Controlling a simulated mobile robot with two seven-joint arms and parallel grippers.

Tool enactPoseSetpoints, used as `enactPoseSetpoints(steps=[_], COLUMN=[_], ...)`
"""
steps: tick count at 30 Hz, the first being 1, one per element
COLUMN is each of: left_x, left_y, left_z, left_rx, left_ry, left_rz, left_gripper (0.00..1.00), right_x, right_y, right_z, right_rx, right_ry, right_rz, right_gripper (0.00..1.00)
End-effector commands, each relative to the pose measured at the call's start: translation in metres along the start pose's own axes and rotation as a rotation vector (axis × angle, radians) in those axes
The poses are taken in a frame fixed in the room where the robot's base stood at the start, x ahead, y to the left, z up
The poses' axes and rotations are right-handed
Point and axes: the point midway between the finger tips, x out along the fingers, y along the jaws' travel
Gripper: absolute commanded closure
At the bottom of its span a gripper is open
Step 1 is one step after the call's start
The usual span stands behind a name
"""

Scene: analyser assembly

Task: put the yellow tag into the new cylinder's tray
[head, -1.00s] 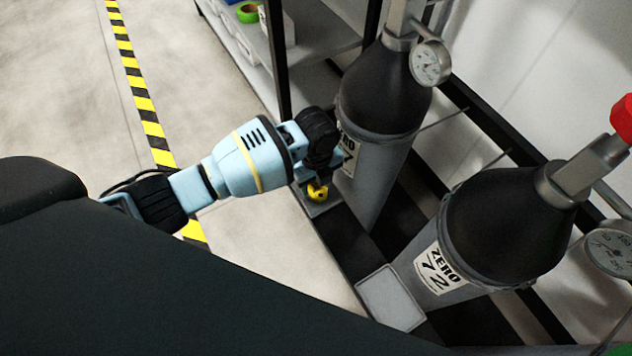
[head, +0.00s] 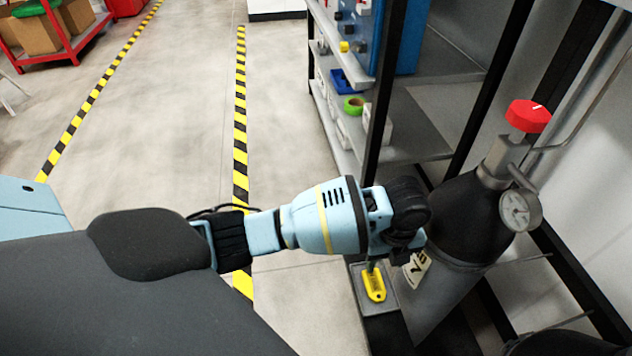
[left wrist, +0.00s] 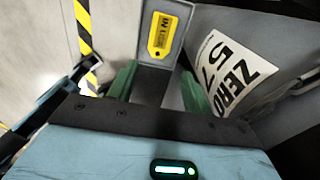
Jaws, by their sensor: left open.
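The yellow tag (head: 375,285) lies in the small grey tray (head: 390,299) at the foot of a dark-topped grey cylinder (head: 465,235). In the left wrist view the tag (left wrist: 160,35) shows dark print and lies inside the tray (left wrist: 178,47), beside the cylinder's "ZERO 57" label (left wrist: 235,75). My left gripper (left wrist: 156,75) is open, its green fingers apart and empty, just short of the tag. In the head view the wrist hides most of this gripper (head: 378,262). My right gripper is not in view.
A shelf rack with a black post (head: 378,110) stands just behind my left gripper, with a green tape roll (head: 354,105) on it. Another cylinder (head: 560,343) is cut off at the lower right. Open floor with striped tape (head: 240,130) lies to the left.

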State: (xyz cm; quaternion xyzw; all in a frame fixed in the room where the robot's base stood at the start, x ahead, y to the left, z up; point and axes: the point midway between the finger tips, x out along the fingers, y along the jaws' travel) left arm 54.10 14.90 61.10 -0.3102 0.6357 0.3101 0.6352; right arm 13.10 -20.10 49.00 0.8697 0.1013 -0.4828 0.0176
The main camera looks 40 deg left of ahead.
Motion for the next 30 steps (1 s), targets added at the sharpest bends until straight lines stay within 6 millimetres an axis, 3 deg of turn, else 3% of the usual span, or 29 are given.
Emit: enactPoseSetpoints(steps=[8,14,21,26,30], left_x=[0.011,0.055,0.092,0.104,0.115], left_y=[0.003,0.018,0.051,0.083,0.120], left_z=[-0.010,-0.063,-0.126,-0.155,-0.171], left_rx=[-0.028,-0.217,-0.584,-0.853,-1.098], left_ry=[0.017,0.118,0.277,0.369,0.427], left_rz=[-0.018,-0.133,-0.295,-0.377,-0.421], left_gripper=[0.50,0.50,0.50,0.50,0.50], right_x=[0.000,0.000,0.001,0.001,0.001], right_y=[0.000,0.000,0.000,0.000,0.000], right_z=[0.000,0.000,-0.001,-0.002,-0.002], right_rx=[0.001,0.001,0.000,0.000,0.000], right_ry=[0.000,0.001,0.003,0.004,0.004], right_rz=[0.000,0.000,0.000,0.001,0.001], right_gripper=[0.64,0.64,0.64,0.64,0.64])
